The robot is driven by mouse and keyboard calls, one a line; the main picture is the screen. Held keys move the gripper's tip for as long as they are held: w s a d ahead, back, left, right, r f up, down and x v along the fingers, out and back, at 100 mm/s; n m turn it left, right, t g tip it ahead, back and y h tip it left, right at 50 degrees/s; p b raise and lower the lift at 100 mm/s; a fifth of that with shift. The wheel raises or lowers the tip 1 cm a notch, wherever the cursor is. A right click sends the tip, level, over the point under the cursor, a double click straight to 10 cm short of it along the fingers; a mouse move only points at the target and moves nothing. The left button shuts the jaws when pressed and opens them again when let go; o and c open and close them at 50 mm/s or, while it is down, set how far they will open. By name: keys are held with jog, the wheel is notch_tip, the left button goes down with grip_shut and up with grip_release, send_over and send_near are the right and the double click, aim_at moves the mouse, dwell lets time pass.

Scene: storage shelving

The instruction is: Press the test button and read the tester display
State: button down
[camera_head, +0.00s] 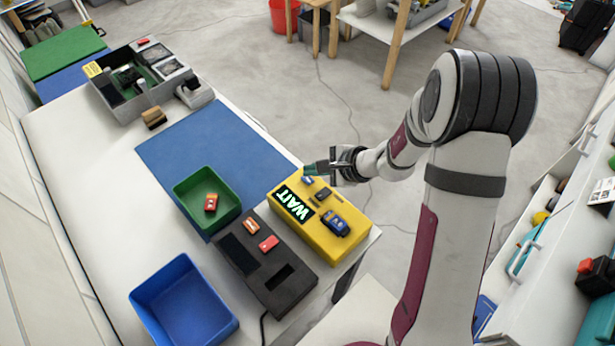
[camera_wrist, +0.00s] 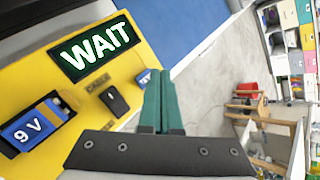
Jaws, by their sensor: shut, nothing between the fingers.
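The yellow tester (camera_head: 350,245) sits at the table's front right corner; it also shows in the wrist view (camera_wrist: 30,85). Its black display (camera_head: 294,204) reads "WAIT" in pale green letters, clear in the wrist view (camera_wrist: 95,46). A blue block marked "9 V" (camera_wrist: 35,125) sits on the tester. A small black piece (camera_wrist: 114,101) sits beside it. A small blue piece (camera_wrist: 145,77) is partly hidden by my fingers; I cannot tell which piece is the test button. My gripper (camera_head: 306,169) is shut and empty at the tester's far right end; its green fingers (camera_wrist: 161,75) meet. Contact is unclear.
A dark slotted device (camera_head: 275,285) with red and orange pieces stands left of the tester. A green bin (camera_head: 190,187) holds a red piece, and a blue bin (camera_head: 165,275) looks empty. A blue mat (camera_head: 210,150) is mostly clear. A grey box (camera_head: 148,97) stands farther back.

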aim_at(312, 181)
jog(key=shift+r, duration=0.15)
jog(key=shift+r, duration=2.4)
jog(key=s+a+r+n+g, duration=0.15)
jog(key=s+r+n, duration=0.3)
jog(key=s, duration=0.45)
jog(key=s+r+n+g, duration=0.3)
jog(key=s+r, duration=0.2)
jog(key=s, duration=0.4)
jog(key=s+d+n+h, duration=0.2)
jog(key=s+d+h, duration=0.3)
jog(key=s+d, duration=0.3)
jog(key=s+g, duration=0.1)
jog(key=s, duration=0.2)
jog(key=shift+s+h, duration=0.4)
jog(key=shift+f+n, duration=0.1)
jog(key=shift+n, duration=0.15)
